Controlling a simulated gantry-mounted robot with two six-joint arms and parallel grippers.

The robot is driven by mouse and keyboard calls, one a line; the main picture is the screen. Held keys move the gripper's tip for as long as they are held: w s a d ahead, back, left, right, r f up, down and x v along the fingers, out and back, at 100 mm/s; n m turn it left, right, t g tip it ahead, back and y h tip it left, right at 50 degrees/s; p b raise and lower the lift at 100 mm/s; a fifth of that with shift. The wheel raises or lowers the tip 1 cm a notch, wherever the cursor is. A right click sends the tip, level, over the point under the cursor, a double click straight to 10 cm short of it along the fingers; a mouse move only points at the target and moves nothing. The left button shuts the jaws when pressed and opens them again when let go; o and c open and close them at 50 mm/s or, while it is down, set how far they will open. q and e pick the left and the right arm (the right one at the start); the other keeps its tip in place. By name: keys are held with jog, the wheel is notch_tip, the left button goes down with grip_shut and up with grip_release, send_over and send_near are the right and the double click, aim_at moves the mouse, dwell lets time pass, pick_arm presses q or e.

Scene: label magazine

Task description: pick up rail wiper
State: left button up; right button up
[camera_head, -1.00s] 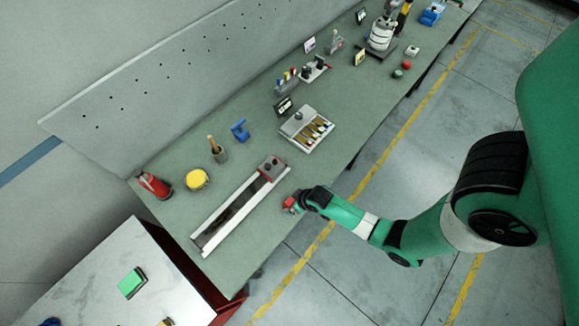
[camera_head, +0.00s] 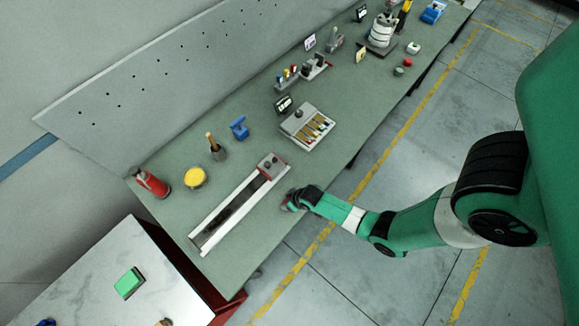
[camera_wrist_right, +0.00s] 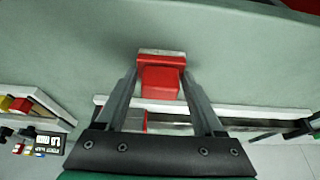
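The rail wiper, a red block with a pale strip along its far edge (camera_wrist_right: 161,82), lies on the green bench top. In the right wrist view it sits between the two fingertips of my right gripper (camera_wrist_right: 160,76), with the fingers spread to either side and only thin gaps showing. In the head view my right gripper (camera_head: 289,202) is low at the bench's front edge and mostly hides the wiper. The label magazine, a long pale channel (camera_head: 221,215) with a red-and-grey block (camera_head: 271,166) at its far end, lies just left of the gripper. My left gripper is not in view.
A yellow tin (camera_head: 195,178), a red bottle (camera_head: 151,184), a brush pot (camera_head: 216,150) and a blue item (camera_head: 239,128) stand behind the magazine. A tool tray (camera_head: 307,126) lies farther along the bench. A pale side table (camera_head: 95,275) with a green block (camera_head: 129,283) stands lower left.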

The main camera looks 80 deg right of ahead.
jog(key=c, duration=0.6)
jog(key=shift+o, duration=0.2)
notch_tip(320, 180, up, 10)
jog(key=p, duration=0.7)
jog(key=shift+r, duration=0.1)
jog(key=o, duration=0.9)
jog(key=c, duration=0.7)
